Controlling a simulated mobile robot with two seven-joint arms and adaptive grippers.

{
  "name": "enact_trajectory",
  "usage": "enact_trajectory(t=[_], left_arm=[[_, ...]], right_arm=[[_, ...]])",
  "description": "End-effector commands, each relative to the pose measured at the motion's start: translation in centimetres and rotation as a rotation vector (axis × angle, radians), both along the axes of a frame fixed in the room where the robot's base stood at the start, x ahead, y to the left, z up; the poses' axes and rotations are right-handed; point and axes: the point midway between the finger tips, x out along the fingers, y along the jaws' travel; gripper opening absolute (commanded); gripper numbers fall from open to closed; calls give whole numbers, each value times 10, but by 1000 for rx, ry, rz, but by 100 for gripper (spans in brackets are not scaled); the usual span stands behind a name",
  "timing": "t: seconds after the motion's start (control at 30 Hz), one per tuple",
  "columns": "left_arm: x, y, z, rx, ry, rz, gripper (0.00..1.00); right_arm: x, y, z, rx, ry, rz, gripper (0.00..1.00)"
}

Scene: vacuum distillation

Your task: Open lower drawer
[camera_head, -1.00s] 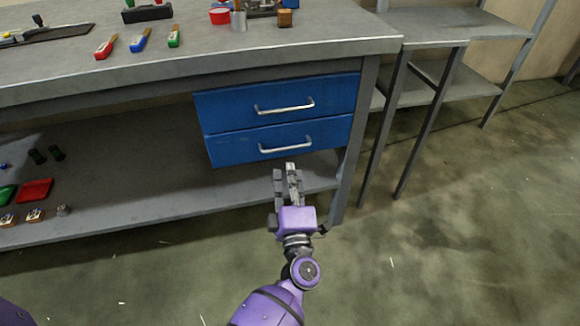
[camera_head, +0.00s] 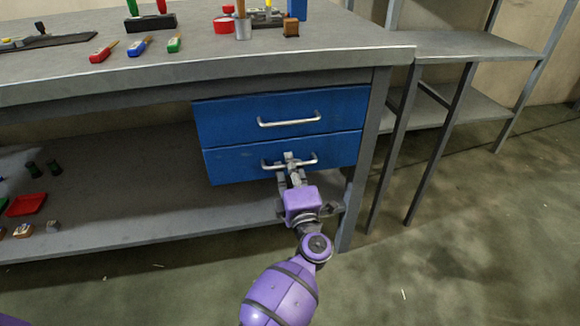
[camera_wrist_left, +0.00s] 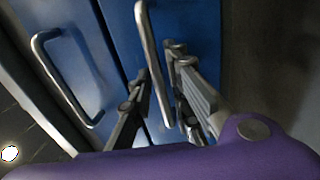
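The lower drawer (camera_head: 232,166) is blue with a metal bar handle (camera_head: 308,161), and its front looks flush with the upper drawer (camera_head: 225,122). My left gripper (camera_head: 289,160) is at the middle of the lower handle. In the left wrist view, the lower handle (camera_wrist_left: 147,45) runs between the two parted fingers of my left gripper (camera_wrist_left: 160,95), with one finger on each side. I see gaps beside the bar, so the fingers do not look closed on it. The upper drawer's handle (camera_wrist_left: 48,70) is to the left there. My right gripper is out of view.
The drawers hang under a grey workbench (camera_head: 330,50) with brushes and tools on top. A bench leg (camera_head: 362,170) stands just right of the drawers. A lower shelf (camera_head: 130,215) is under the bench. The floor in front (camera_head: 460,260) is clear.

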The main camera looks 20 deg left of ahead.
Motion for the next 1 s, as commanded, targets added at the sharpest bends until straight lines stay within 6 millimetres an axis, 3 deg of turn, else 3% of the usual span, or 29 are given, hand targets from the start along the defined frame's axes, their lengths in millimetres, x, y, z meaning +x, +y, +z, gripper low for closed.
enact_trajectory(t=[0.17, 0.3, 0.77, 1.0], left_arm=[[0, 0, 0, 0, 0, 0, 17], [0, 0, 0, 0, 0, 0, 0], [-2, -2, 0, -1, 1, 0, 0], [-17, -12, 0, -4, 2, -1, 0]], right_arm=[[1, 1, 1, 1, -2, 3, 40], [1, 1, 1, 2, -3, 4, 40], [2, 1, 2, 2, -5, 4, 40], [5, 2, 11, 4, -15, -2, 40]])
